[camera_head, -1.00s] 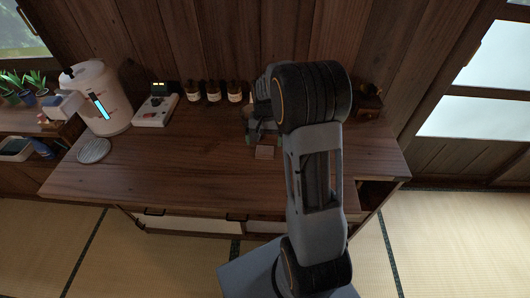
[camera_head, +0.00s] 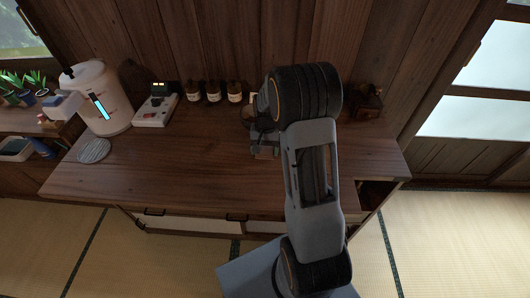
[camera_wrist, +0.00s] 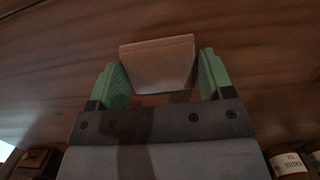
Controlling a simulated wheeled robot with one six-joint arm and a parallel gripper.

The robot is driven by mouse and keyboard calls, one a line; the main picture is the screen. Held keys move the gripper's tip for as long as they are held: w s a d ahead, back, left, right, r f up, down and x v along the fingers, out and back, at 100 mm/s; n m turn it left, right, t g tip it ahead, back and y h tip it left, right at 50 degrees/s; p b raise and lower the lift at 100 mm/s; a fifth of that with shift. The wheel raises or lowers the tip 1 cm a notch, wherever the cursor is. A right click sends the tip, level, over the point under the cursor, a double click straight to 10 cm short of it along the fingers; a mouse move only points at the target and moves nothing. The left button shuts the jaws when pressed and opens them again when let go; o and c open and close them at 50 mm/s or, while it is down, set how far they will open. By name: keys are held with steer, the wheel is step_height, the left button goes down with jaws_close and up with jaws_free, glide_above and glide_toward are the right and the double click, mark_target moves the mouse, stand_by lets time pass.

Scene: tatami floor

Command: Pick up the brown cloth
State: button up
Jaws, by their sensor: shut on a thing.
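The brown cloth (camera_wrist: 157,62) looks like a small folded brown piece, lying between the green fingers of my gripper (camera_wrist: 163,78) in the wrist view. My gripper is shut on it, with one finger at each side. In the head view, my gripper (camera_head: 264,143) is low over the wooden desk top, and only a bit of the cloth (camera_head: 266,154) shows under it. The arm hides part of the desk around it. I cannot tell whether the cloth still touches the desk.
Several brown labelled bottles (camera_head: 213,92) stand along the back wall. A white device (camera_head: 155,108) and a large white dispenser (camera_head: 100,98) are at the left, with a round grey disc (camera_head: 94,151) before it. A small wooden object (camera_head: 367,100) stands back right. The desk's middle left (camera_head: 170,175) is clear.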

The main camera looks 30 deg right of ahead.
mark_target(265, 151)
steer(key=c, duration=0.3)
steer(key=shift+r, duration=0.45)
step_height(265, 151, up, 2)
steer(key=shift+r, duration=0.2)
steer(key=a+r, duration=0.9)
steer(key=a, duration=0.5)
steer(key=shift+r, duration=0.35)
steer(key=shift+s, duration=0.1)
